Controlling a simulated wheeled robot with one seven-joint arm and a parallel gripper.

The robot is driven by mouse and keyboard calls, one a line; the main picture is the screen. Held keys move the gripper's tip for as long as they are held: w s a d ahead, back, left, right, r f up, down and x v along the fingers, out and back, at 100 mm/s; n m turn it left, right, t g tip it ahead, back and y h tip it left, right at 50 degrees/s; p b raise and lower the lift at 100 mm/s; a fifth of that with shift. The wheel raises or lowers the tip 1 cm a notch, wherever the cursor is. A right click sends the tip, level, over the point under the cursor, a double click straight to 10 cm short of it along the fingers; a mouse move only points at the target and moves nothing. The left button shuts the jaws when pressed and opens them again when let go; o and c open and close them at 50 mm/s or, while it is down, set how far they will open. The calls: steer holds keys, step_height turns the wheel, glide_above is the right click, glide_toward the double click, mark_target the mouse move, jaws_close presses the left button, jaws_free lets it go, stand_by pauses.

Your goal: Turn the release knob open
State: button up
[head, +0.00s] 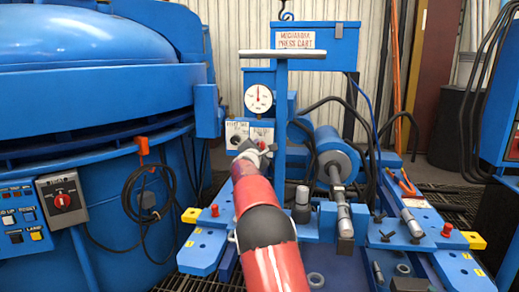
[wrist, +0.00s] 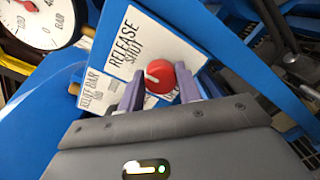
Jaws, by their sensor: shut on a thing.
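The release knob (wrist: 160,77) is red and round with a white pointer line. It sits on a white plate (wrist: 138,45) lettered "RELEASE" and "SHUT" in the wrist view. My gripper (wrist: 160,88) is at the knob, one finger on each side, shut on it. The pointer line runs toward the "SHUT" lettering.
A round pressure gauge (head: 258,99) is above the panel; its needle points up. A blue post (head: 281,110) rises close to my gripper on the right. A large blue furnace (head: 90,120) fills the left side.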

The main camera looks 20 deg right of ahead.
steer(key=shift+n, duration=0.3)
steer(key=n, duration=1)
steer(key=n+t+b, duration=0.1)
steer(key=n, duration=1)
steer(key=shift+n+y, duration=0.3)
steer(key=shift+a, duration=0.1)
stand_by(0.4)
steer(key=o, duration=1)
steer(key=shift+c, duration=0.2)
